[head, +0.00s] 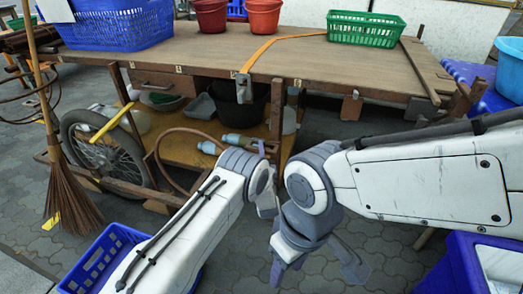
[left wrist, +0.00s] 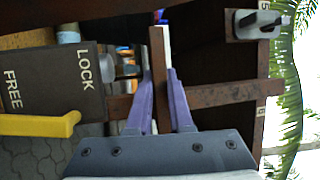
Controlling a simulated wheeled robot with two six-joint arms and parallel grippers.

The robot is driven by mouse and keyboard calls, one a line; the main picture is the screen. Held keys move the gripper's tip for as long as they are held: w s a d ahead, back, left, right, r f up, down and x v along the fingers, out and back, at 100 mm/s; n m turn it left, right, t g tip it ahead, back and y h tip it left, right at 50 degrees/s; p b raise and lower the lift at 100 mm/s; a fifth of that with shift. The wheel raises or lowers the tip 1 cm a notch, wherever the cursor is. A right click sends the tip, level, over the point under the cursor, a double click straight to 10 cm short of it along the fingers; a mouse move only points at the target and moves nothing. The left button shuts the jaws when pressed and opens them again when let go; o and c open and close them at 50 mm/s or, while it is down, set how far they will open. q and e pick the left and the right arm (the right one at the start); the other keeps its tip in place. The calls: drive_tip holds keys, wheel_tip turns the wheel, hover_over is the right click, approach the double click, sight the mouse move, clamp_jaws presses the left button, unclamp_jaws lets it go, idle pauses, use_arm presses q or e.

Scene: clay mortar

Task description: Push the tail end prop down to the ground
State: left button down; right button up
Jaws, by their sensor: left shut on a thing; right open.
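The cart (head: 350,62) has a long brown wooden top. In the left wrist view, my left gripper (left wrist: 160,78) is shut on a narrow brown bar (left wrist: 158,48), which seems to be the tail end prop. The bar runs between its two purple-grey fingers, beside a rusty brown post (left wrist: 225,94). In the head view, my left gripper (head: 266,160) is at the cart's near side, under the top; its fingers and the held bar are mostly hidden there. My right gripper (head: 312,268) is open and empty, lower and nearer, above the paving.
A dark plate (left wrist: 50,88) marked LOCK and FREE has a yellow handle (left wrist: 40,123) beside my left gripper. A spoked wheel (head: 103,150), broom (head: 70,195) and blue crate (head: 98,262) are left. Pale bottles (head: 225,143) lie on the lower shelf.

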use_arm(q)
wheel_tip(320, 180, down, 2)
use_arm(e)
drive_tip(key=shift+f, duration=0.55)
use_arm(q)
drive_tip(key=c, duration=0.8)
unclamp_jaws()
drive_tip(key=shift+c, duration=0.2)
drive_tip(key=a+p+v, duration=0.1)
drive_tip(key=p+v, duration=0.2)
drive_tip(key=v, duration=0.7)
drive_tip(key=shift+s+d, duration=0.3)
drive_tip(key=shift+d, duration=0.2)
use_arm(e)
wheel_tip(320, 180, up, 4)
drive_tip(key=shift+f, duration=0.25)
